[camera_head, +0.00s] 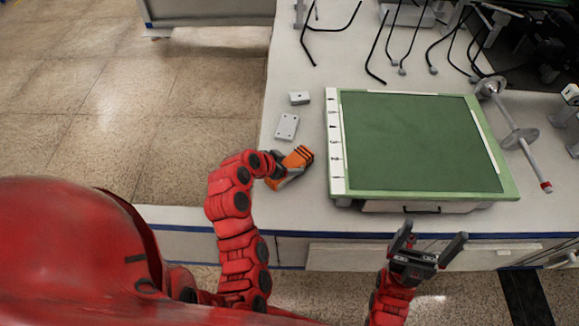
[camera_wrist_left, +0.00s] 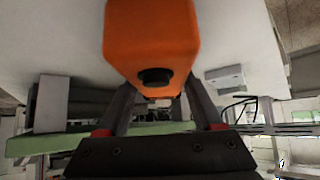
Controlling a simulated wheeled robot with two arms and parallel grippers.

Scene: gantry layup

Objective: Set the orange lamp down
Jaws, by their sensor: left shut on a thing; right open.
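The orange lamp (camera_head: 298,157) is in my left gripper (camera_head: 283,170) at the left part of the white table (camera_head: 300,217), just left of the green board. In the left wrist view the orange lamp (camera_wrist_left: 152,40) fills the top middle, with a round black knob on its near end. The fingers of my left gripper (camera_wrist_left: 158,105) lie on both sides of it. Whether the lamp touches the table cannot be told. My right gripper (camera_head: 428,243) is open and empty in front of the table's front edge.
A green board (camera_head: 415,140) with a pale frame lies right of the lamp. A grey plate (camera_head: 287,126) and a small white block (camera_head: 299,98) lie behind the lamp. A metal bar with discs (camera_head: 518,135) lies at the right. Bent black rods (camera_head: 388,45) lie at the back.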

